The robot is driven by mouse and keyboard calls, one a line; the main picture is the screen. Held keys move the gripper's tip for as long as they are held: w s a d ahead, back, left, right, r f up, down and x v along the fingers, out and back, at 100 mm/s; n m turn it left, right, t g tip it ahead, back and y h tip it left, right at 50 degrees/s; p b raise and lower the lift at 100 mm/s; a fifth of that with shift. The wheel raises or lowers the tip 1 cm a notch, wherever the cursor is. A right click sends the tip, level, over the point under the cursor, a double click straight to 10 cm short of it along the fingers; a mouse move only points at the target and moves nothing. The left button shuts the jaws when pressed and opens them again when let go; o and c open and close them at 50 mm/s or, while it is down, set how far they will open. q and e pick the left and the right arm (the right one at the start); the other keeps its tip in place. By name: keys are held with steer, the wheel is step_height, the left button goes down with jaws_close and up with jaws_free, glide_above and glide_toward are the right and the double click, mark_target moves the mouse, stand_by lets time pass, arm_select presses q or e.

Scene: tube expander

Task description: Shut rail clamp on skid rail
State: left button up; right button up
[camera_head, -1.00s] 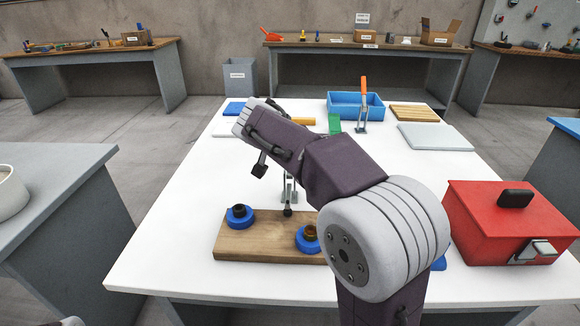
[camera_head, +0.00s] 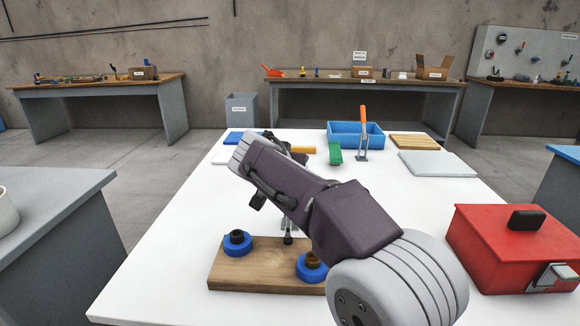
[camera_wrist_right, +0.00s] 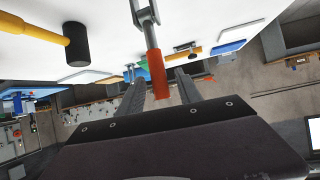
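A metal toggle clamp (camera_head: 288,239) stands at the wooden board (camera_head: 250,272), between two blue rings with dark pieces in them. My right arm hides most of it in the head view. In the right wrist view, a grey clamp linkage (camera_wrist_right: 146,12) shows with its red-orange handle (camera_wrist_right: 157,75). My right gripper (camera_wrist_right: 160,84) is open, with one finger on each side of the handle and apparent gaps. Its fingertips are hidden in the head view. I cannot make out the skid rail for certain. My left gripper is not in view.
A red box (camera_head: 512,247) stands at the right of the white bench. At the back are a blue bin (camera_head: 355,135), another orange-handled clamp (camera_head: 362,143), a green block (camera_head: 335,153) and a grey slab (camera_head: 437,163). A yellow-handled, black-headed mallet (camera_wrist_right: 76,45) lies nearby.

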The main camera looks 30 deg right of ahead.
steer(key=p+v, duration=0.1)
steer(key=v, duration=0.8)
steer(key=shift+p, duration=0.3)
